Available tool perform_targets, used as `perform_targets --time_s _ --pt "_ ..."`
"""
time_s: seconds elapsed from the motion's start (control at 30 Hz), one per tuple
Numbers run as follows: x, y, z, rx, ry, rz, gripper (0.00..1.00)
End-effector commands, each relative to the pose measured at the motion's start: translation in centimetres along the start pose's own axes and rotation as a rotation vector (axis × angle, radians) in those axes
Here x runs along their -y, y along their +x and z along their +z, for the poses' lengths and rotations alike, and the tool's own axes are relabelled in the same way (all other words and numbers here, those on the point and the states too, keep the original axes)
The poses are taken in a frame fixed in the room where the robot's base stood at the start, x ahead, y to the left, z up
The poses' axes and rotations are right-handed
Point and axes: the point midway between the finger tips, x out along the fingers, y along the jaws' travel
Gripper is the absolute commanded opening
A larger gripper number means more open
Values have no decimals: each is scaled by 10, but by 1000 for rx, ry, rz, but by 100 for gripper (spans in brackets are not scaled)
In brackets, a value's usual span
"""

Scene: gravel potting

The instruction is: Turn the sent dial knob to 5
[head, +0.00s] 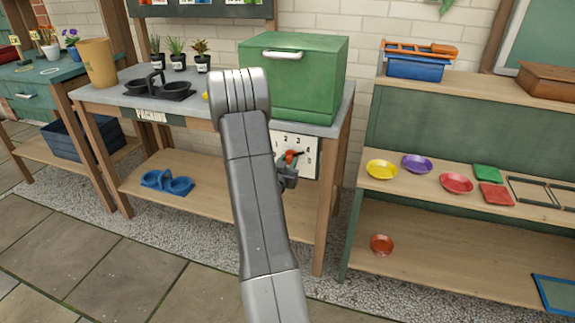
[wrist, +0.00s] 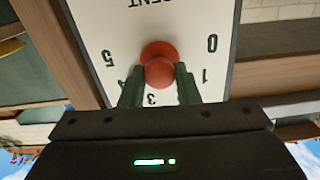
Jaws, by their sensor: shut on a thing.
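The white dial plate (head: 306,168) is mounted at the front right of the grey-topped bench, below the green box. Its red knob (head: 291,156) is partly hidden by my gripper (head: 288,174). In the wrist view the plate (wrist: 112,22) appears upside down, with 0, 1, 3 and 5 legible and lettering ending in "ENT". There the round red knob (wrist: 159,66) sits between my gripper's two dark green fingers (wrist: 160,80), which are shut on it from both sides. The knob's pointer direction cannot be told; some numbers are hidden behind the fingers.
The green box (head: 292,80) stands on the bench top (head: 105,98) above the dial. A wooden bench leg (head: 326,215) is just right of the plate. A shelf unit (head: 450,212) with coloured dishes stands further right. The paved floor (head: 120,255) in front is clear.

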Motion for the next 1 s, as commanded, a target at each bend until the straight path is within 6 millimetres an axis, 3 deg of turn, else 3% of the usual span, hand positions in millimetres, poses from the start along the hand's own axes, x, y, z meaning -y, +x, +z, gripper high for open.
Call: perform_targets --time_s 0.6,1.0 --pt "-2 0 5 -3 454 -1 6" --pt "-2 0 2 -1 632 0 6"
